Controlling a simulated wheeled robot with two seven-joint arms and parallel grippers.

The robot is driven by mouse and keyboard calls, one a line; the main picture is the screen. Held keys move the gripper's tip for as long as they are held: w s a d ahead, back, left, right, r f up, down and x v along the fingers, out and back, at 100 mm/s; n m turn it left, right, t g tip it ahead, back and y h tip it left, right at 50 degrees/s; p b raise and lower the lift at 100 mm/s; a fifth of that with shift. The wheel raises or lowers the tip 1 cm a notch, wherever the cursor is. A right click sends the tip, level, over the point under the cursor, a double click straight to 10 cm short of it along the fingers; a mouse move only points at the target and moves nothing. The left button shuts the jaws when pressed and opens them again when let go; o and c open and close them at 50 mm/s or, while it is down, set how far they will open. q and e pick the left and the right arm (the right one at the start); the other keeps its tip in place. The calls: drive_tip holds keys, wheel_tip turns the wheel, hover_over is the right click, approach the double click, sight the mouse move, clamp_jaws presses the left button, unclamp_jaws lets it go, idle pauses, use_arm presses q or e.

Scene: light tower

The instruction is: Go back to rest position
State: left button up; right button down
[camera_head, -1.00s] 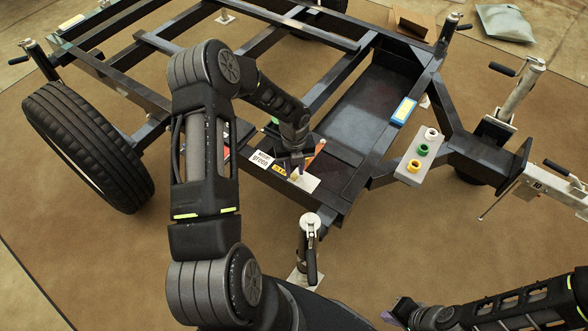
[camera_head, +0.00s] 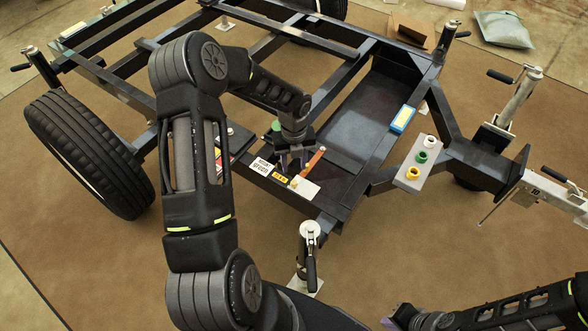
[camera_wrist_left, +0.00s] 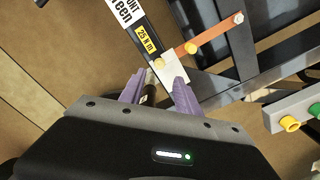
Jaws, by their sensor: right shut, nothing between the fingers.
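My left gripper (camera_head: 291,165) is open and empty above the near corner of the black trailer frame (camera_head: 345,195). Its two purple fingers stand apart in the left wrist view (camera_wrist_left: 160,93). Below and just beyond them are a white plate (camera_head: 306,190) with a small yellow piece (camera_wrist_left: 159,63) and an orange bar (camera_wrist_left: 213,34). My right gripper (camera_head: 392,322) is shut and empty at the bottom of the head view, mostly cut off by the edge.
A grey block (camera_head: 414,165) with white, green and yellow rings sits on the frame's right side. A blue-and-yellow box (camera_head: 403,119) lies nearby. A jack (camera_head: 310,240) stands at the near corner. A tyre (camera_head: 90,153) is at left. Brown floor is clear in front.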

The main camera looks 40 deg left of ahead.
use_arm(q)
drive_tip(key=shift+r, duration=0.3)
idle(0.4)
drive_tip(key=s+d+f+n+t+h+p, duration=0.1)
drive_tip(key=d+n+t+h+p, duration=0.1)
drive_tip(key=d+n, duration=0.8)
drive_tip(key=s+d+f+n+t+h+p, duration=0.1)
drive_tip(key=s+d+n+h+p, duration=0.1)
drive_tip(key=d+n, duration=0.8)
drive_tip(key=s+d+r+n+g+p, duration=0.1)
drive_tip(key=s+d+n+p, duration=0.3)
drive_tip(key=s, duration=0.5)
drive_tip(key=s+d+r+n+g+p, duration=0.1)
drive_tip(key=s+d+r+n+p, duration=0.2)
drive_tip(key=s, duration=0.5)
drive_tip(key=d+n, duration=0.1)
drive_tip(key=d, duration=0.1)
drive_tip(key=shift+s+d+r+p, duration=0.15)
drive_tip(key=shift+s+d+p, duration=0.25)
